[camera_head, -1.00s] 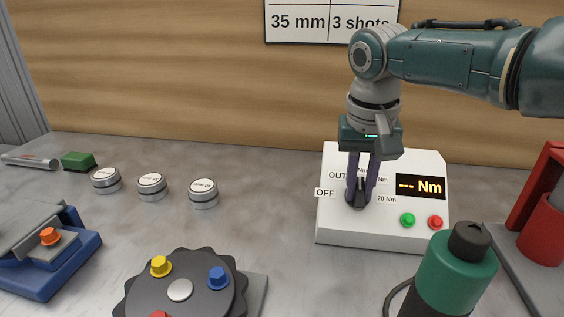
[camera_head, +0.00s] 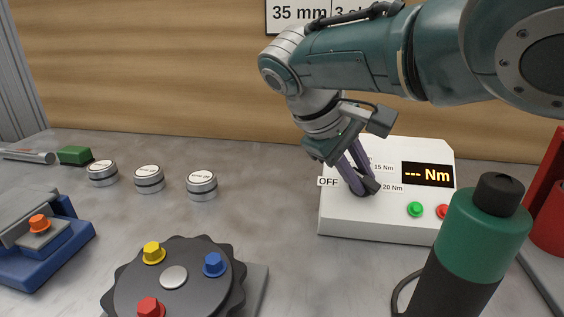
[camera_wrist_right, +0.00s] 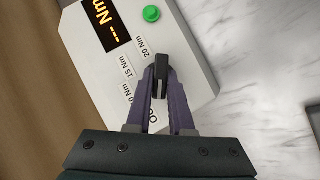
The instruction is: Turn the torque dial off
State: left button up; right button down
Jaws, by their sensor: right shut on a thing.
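The torque dial is a black knob (camera_head: 370,185) on the sloped white control box (camera_head: 350,225) at the right. My right gripper (camera_head: 362,185) leans over it with its purple fingers shut on the knob. In the right wrist view the dial (camera_wrist_right: 161,70) shows as a black bar between the fingertips (camera_wrist_right: 160,76). The OFF label (camera_head: 327,182) is left of the dial, and the 15 Nm and 20 Nm labels show at its right. Which mark the dial points at I cannot tell. The display (camera_head: 427,174) reads "--- Nm". My left gripper is not in view.
Green (camera_head: 415,209) and red (camera_head: 442,211) buttons sit on the box. A green-and-black cylindrical tool (camera_head: 484,235) stands in front of it. Several silver discs, a dark turret (camera_head: 130,290) with coloured knobs and a blue fixture (camera_head: 50,250) are at the left.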

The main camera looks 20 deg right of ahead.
jog(key=n+h, duration=0.1)
jog(key=n, duration=0.1)
jog(key=shift+a+f+n+t, duration=0.1)
jog(key=shift+n+t, duration=0.2)
jog(key=shift+s+f+n+t+h+p, duration=0.1)
jog(key=shift+n+t+h+p, duration=0.3)
jog(key=shift+n+h+p, duration=0.6)
jog(key=shift+n, duration=0.6)
jog(key=shift+f, duration=0.1)
jog(key=c, duration=0.8)
grip_release()
jog(key=shift+a, duration=0.1)
